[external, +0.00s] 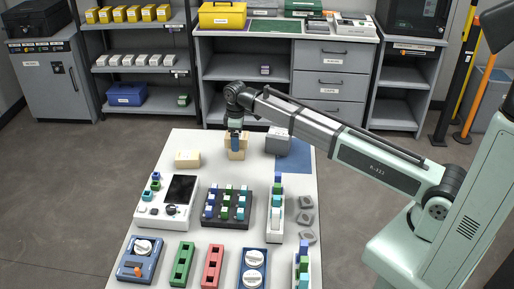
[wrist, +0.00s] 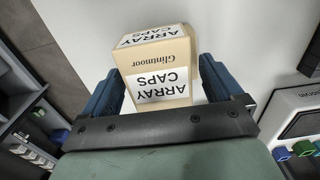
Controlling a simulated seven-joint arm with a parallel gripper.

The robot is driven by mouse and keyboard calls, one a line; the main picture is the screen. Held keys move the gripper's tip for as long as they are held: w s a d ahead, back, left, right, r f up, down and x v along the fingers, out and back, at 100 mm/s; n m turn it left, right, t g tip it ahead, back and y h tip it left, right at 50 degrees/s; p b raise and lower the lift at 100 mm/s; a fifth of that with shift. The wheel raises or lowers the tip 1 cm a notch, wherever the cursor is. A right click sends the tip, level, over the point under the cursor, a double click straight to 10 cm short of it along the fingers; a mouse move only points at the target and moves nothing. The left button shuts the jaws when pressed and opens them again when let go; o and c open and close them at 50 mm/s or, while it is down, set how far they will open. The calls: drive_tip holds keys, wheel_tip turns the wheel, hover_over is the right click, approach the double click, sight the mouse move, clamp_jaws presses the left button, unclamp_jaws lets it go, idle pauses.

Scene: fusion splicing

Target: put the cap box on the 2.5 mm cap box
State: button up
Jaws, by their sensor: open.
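My gripper (external: 236,136) points down at the far part of the white table. It is open, with its fingers on either side of a tan box. In the wrist view this box (wrist: 158,62) carries white "ARRAY CAPS" labels and the word "Glintmoor", and it sits between the two dark blue fingers (wrist: 165,95). In the external view tan box surface (external: 236,155) shows below the gripper; whether it is one box or two stacked I cannot tell. Another tan box (external: 187,158) stands apart to the left. I cannot read a 2.5 mm label on any box.
A grey-white box (external: 279,140) stands just right of the gripper, by a blue mat (external: 294,160). Nearer are a white device with a dark screen (external: 180,189), a black rack of coloured blocks (external: 228,206) and a white rack (external: 275,222). Table between the tan boxes is clear.

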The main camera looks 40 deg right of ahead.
wheel_tip(320, 180, up, 12)
drive_tip(key=shift+r, duration=0.15)
idle(0.6)
idle(0.3)
